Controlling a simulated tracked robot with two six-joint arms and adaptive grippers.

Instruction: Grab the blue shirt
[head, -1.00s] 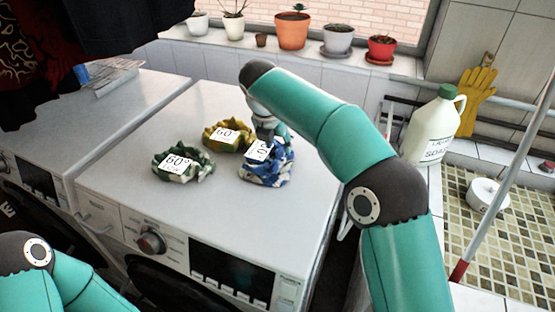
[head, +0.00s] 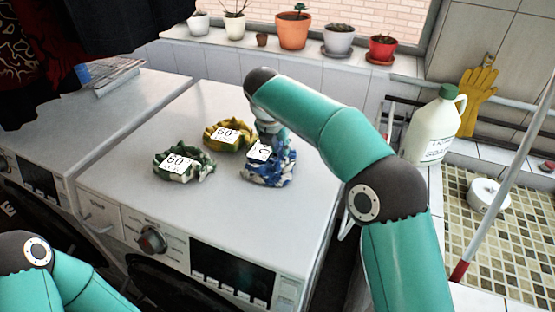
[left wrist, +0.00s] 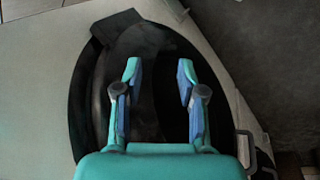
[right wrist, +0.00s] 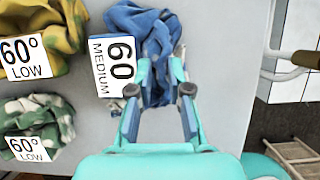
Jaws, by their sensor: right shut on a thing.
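The blue shirt (head: 268,172) is a crumpled blue cloth with pale patches and a white label, on top of the right washing machine. In the right wrist view the blue shirt (right wrist: 146,28) has a tag reading "60 MEDIUM". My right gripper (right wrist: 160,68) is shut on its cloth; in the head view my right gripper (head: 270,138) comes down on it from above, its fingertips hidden. My left gripper (left wrist: 158,72) is open and empty, facing the dark round door of a machine; in the head view only my left arm shows.
A green-and-white shirt (head: 183,162) and a yellow shirt (head: 230,134), both labelled 60°, lie to the left of the blue one. A white soap jug (head: 434,128) stands on the right. The front of the washing machine top (head: 215,212) is clear.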

